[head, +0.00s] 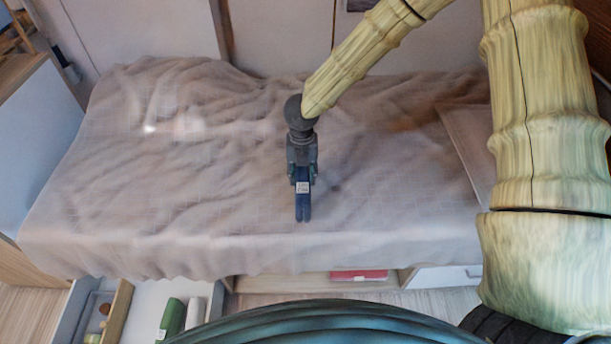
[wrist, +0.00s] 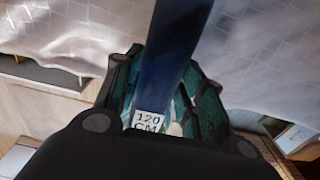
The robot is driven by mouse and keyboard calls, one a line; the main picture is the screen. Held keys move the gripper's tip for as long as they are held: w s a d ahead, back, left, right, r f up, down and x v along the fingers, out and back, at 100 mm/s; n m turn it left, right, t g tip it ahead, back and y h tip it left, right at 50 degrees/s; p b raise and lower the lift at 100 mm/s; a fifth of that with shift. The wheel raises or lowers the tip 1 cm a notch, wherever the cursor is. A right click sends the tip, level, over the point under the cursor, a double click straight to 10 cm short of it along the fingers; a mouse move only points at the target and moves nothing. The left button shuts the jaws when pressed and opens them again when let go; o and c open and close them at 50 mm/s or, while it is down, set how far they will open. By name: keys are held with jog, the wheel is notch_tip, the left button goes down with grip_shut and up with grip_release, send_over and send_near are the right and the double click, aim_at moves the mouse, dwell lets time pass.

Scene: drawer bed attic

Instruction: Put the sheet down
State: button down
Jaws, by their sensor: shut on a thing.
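My gripper (head: 302,178) is over the middle of the bed and points down toward its front side. It is shut on the sheet (head: 303,208), a narrow dark blue folded bundle with a small white label. In the wrist view the sheet (wrist: 178,55) runs upward from between the teal fingers (wrist: 160,105), and its label reads "120 CM". The bed (head: 200,190) has a rumpled greyish-pink cover. I cannot tell whether the sheet touches the cover.
An open drawer (head: 150,290) below the bed's front left holds a green roll (head: 172,318) and a white roll (head: 195,312). A red item (head: 358,276) lies under the bed's front edge. A cabinet (head: 40,145) stands at left. Much of the bed top is clear.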

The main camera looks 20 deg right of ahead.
jog(key=shift+w+d, duration=0.45)
jog(key=shift+d, duration=0.1)
jog(key=shift+d+f+p, duration=0.1)
jog(key=shift+f+p, duration=0.2)
jog(key=shift+f, duration=1.5)
jog(key=shift+w+f, duration=0.1)
jog(key=shift+f, duration=0.05)
jog(key=c, duration=0.9)
grip_release()
notch_tip(320, 180, up, 12)
jog(key=shift+r, duration=0.15)
